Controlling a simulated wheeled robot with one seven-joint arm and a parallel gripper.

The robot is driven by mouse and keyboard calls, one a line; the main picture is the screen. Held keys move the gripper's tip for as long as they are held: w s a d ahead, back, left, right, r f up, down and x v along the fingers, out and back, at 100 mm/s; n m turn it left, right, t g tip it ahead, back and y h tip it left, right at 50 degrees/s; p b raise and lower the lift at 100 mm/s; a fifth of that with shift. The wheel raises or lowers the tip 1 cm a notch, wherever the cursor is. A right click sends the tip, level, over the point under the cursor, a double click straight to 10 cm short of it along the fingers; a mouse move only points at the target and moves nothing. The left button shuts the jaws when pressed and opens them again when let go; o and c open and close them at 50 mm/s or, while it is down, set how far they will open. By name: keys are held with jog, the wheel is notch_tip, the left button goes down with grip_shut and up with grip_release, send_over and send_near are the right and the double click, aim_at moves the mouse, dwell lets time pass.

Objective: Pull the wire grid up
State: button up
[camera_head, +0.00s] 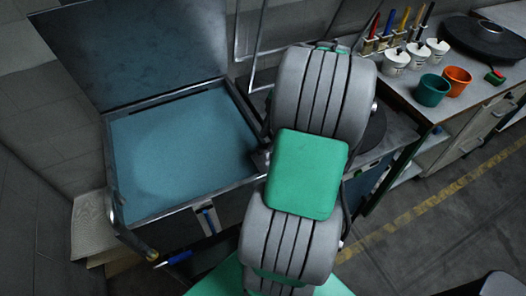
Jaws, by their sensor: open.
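Thin metal bars (259,38) rise behind my arm at the top middle; they may be part of the wire grid, but I cannot tell for sure. My own grey and green arm covers the middle of the view and hides what lies behind it. A dark round plate shows partly at the arm's right side, on the bench beside the press. My gripper is not visible, hidden behind the arm or outside the view.
A press with a raised dark lid (140,45) and a blue bed (180,150) stands at left. A handle with a blue grip (174,259) sticks out at its front. A counter at right holds white pots (395,62), a green cup (432,90) and an orange cup (457,80).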

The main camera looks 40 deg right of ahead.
jog(key=shift+s+d+f, duration=0.15)
jog(key=shift+f, duration=0.15)
jog(key=x, duration=0.7)
jog(key=shift+f, duration=0.15)
jog(key=shift+c, duration=0.3)
grip_shut()
dwell(0.6)
